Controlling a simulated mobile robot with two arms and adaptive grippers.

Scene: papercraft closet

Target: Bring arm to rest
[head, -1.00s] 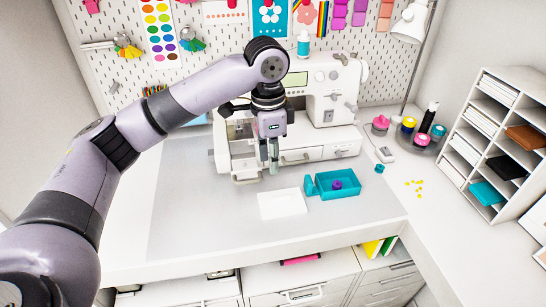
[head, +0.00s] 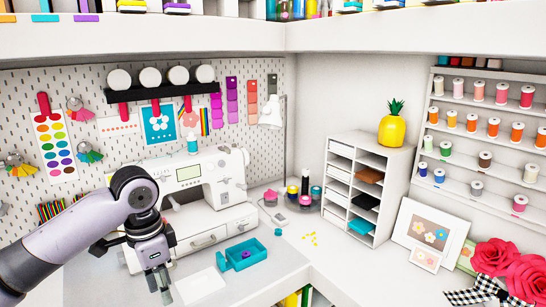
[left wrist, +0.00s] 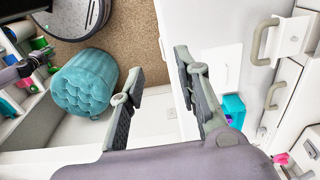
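My left arm comes in from the left in the head view. Its gripper (head: 160,282) hangs fingers down above the worktop, in front of the sewing machine (head: 204,192) and left of a white card (head: 201,286). In the left wrist view the two fingers (left wrist: 158,68) stand well apart with nothing between them, so it is open. A small grey and black part of what looks like my right arm (left wrist: 22,66) shows at the left edge of the left wrist view; its fingers are too small to read.
A teal tray (head: 242,263) lies right of the card. Ink jars (head: 292,196), a shelf unit (head: 348,222) with a pineapple (head: 392,128) and a spool rack (head: 478,150) stand further right. A teal pouf (left wrist: 85,82) is on the floor.

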